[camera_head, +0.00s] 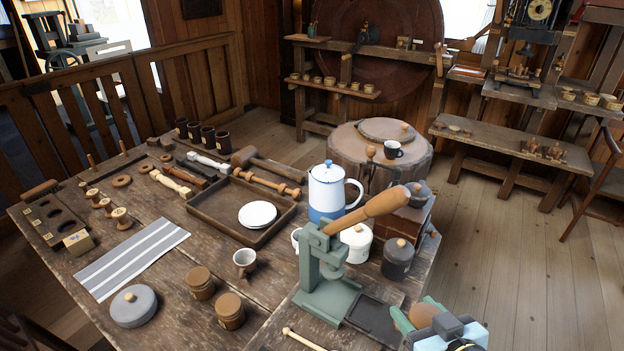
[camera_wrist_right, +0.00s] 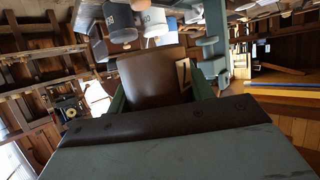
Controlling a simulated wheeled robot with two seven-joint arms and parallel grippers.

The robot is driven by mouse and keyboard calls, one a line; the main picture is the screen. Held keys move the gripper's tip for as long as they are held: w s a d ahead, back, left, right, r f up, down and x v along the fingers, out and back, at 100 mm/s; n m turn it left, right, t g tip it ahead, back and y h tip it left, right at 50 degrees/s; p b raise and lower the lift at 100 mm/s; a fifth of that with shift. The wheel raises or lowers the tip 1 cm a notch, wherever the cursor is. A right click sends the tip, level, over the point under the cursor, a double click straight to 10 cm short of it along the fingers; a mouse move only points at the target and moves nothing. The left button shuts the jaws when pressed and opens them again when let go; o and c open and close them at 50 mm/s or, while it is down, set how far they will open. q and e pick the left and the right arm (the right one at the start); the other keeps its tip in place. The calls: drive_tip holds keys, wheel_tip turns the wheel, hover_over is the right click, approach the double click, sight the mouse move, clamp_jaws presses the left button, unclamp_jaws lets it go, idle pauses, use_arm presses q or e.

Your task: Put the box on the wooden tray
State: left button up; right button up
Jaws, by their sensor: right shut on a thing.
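My right gripper (camera_head: 418,312) is at the lower right of the head view, by the table's near right corner. Its green fingers are shut on a brown box (camera_head: 424,316) with a rounded outline. In the wrist view the box (camera_wrist_right: 152,80) sits between the two fingers and carries a pale marked label; its lower part is hidden by the gripper body. The wooden tray (camera_head: 208,207) is dark brown with a low rim and lies mid-table, apart from the box and gripper. A white plate (camera_head: 257,214) lies on its right part; its left part is bare. My left gripper is not in view.
A green press (camera_head: 323,275) with a long wooden handle stands between my right gripper and the tray. A blue-and-white pot (camera_head: 327,190), a white lidded jar (camera_head: 355,242) and a dark jar (camera_head: 397,258) stand nearby. A small pale carton (camera_head: 78,242) is far left.

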drive_tip(key=w+d+r+m+h, duration=0.1)
drive_tip(key=w+r+m+h, duration=0.2)
drive_tip(key=w+r, duration=0.35)
drive_tip(key=s+f, duration=0.1)
drive_tip(key=s+f+n+y, duration=0.1)
drive_tip(key=s+f, duration=0.1)
drive_tip(key=s+f+n+y, duration=0.1)
drive_tip(key=s+f, duration=0.1)
drive_tip(key=shift+s+a+f, duration=0.1)
drive_tip(key=shift+a, duration=0.2)
drive_tip(key=s+f+n+y, duration=0.2)
drive_tip(key=s+f, duration=0.5)
drive_tip(key=s, duration=0.1)
drive_tip(key=shift+n+g+y, duration=0.3)
drive_tip(key=shift+y, duration=0.1)
drive_tip(key=shift+a, duration=0.1)
drive_tip(key=b, duration=0.1)
hover_over(364, 305)
drive_tip(key=shift+s, duration=0.45)
drive_tip(key=shift+w+a, duration=0.15)
drive_tip(key=shift+w, duration=0.5)
wheel_tip(364, 305, down, 3)
drive_tip(key=shift+s+r, duration=0.15)
drive_tip(key=shift+f, duration=0.2)
